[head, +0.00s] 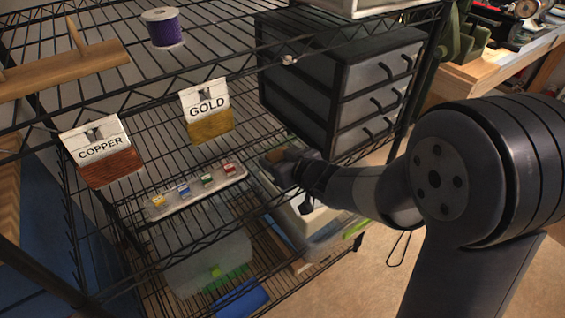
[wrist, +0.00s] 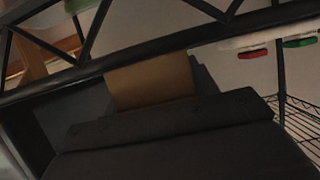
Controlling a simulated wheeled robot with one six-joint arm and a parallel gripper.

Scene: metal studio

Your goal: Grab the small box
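A brown box-like thing (wrist: 150,82) shows in the wrist view just beyond the dark body of my gripper (wrist: 155,112). Dark parts of my gripper border it, and its lower part is hidden. I cannot tell whether the fingers touch it. In the head view my gripper (head: 280,165) reaches into the wire rack, right of the white tray and below the drawer unit. The fingers are small and dark there, so their opening is unclear. A little brown shows behind them, too small to identify.
The white tray (head: 196,197) holds several small coloured pieces. Wire rack bars (wrist: 150,60) pass close to my gripper. A black drawer unit (head: 340,85) stands above right. A grey bin (head: 318,218) lies below.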

